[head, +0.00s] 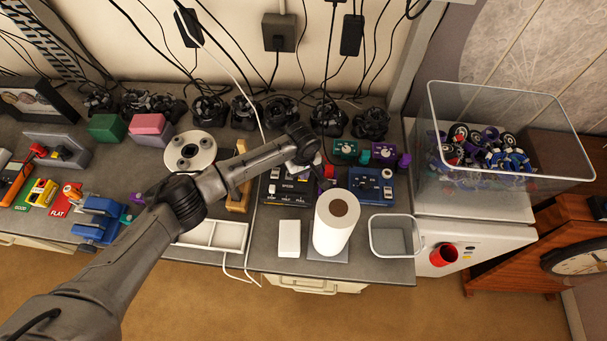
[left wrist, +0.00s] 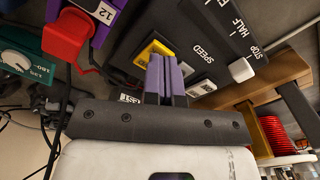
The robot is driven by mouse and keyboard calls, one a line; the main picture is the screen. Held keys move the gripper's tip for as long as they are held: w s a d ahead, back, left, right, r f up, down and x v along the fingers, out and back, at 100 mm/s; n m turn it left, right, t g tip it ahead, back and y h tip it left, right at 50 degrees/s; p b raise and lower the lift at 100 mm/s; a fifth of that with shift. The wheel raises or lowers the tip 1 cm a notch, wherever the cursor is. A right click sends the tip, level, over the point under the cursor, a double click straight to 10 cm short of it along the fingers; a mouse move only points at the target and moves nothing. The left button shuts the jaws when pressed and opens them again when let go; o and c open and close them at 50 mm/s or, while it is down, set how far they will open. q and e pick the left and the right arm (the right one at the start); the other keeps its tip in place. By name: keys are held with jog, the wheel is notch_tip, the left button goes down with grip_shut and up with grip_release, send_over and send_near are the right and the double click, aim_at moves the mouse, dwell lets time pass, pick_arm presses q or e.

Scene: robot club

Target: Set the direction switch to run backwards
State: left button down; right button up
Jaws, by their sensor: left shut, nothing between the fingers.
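The black control box (head: 287,190) lies on the bench, with a slider marked STOP, HALF and FULL along its front. In the left wrist view the box (left wrist: 212,45) shows the word SPEED and a white slider knob (left wrist: 241,69) near the STOP end. A yellow-framed part (left wrist: 151,50), perhaps the direction switch, sits on the box right at my left fingertips. My left gripper (left wrist: 164,60) has its purple fingers shut and empty; they cover part of the yellow frame and nearby white labels. I cannot tell touch or the switch's setting. The right gripper is not in view.
A purple block with a red cap (left wrist: 68,34) stands close beside the box. A wooden piece (head: 240,190) lies left of the box.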

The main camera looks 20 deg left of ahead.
pick_arm(q)
jog(key=shift+f, duration=0.3)
jog(key=shift+f+b, duration=0.3)
jog(key=shift+f, duration=0.2)
jog(key=shift+r, duration=0.15)
notch_tip(320, 180, up, 4)
jog(key=p, duration=0.5)
notch_tip(320, 180, up, 3)
jog(key=p, duration=0.3)
dwell(0.4)
dwell(0.5)
